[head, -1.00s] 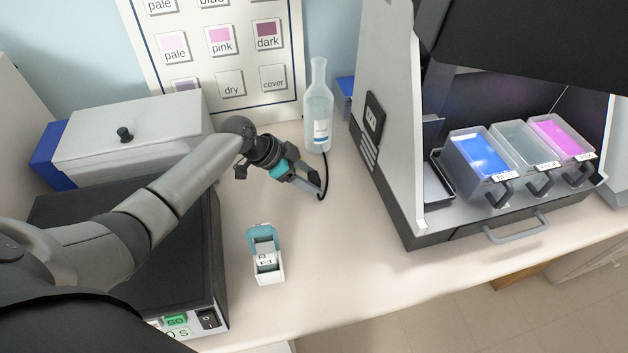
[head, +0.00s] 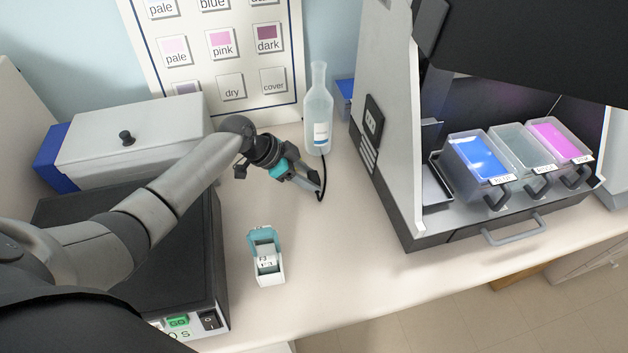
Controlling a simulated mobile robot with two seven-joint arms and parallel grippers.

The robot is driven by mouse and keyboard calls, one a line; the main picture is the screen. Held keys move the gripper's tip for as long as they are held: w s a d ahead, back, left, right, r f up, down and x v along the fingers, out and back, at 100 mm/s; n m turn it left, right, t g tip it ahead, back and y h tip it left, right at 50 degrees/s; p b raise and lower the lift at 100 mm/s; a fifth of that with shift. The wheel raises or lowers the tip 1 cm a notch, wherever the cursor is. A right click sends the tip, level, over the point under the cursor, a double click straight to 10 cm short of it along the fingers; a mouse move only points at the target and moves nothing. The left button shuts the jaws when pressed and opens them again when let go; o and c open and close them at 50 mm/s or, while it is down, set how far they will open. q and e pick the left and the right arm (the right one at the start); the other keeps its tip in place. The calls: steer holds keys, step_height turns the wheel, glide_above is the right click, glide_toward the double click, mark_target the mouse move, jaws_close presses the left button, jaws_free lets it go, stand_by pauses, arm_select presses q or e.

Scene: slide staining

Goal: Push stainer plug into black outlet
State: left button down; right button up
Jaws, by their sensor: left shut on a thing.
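My left gripper (head: 316,187) is in the middle of the counter, low over its surface. It is shut on the stainer plug, which is small, dark and mostly hidden between the fingers. A black cord (head: 325,172) curves from the fingertips up toward the base of the clear bottle. The black outlet (head: 373,119) is on the pale side wall of the stainer housing (head: 385,75), with light sockets on its face. The gripper is left of the outlet, lower in the picture and clearly apart from it. My right gripper is out of view.
The clear bottle (head: 319,110) stands close behind the gripper, left of the outlet. A small teal-and-white slide box (head: 266,262) stands in front. Blue, clear and pink trays (head: 482,160) sit in the housing. The counter between gripper and housing (head: 350,205) is bare.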

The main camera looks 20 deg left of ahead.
mark_target(309, 177)
arm_select(q)
steer(key=shift+r+p, duration=2)
steer(key=shift+r, duration=0.6)
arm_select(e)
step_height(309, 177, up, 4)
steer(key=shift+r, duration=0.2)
arm_select(q)
steer(key=shift+f, duration=0.1)
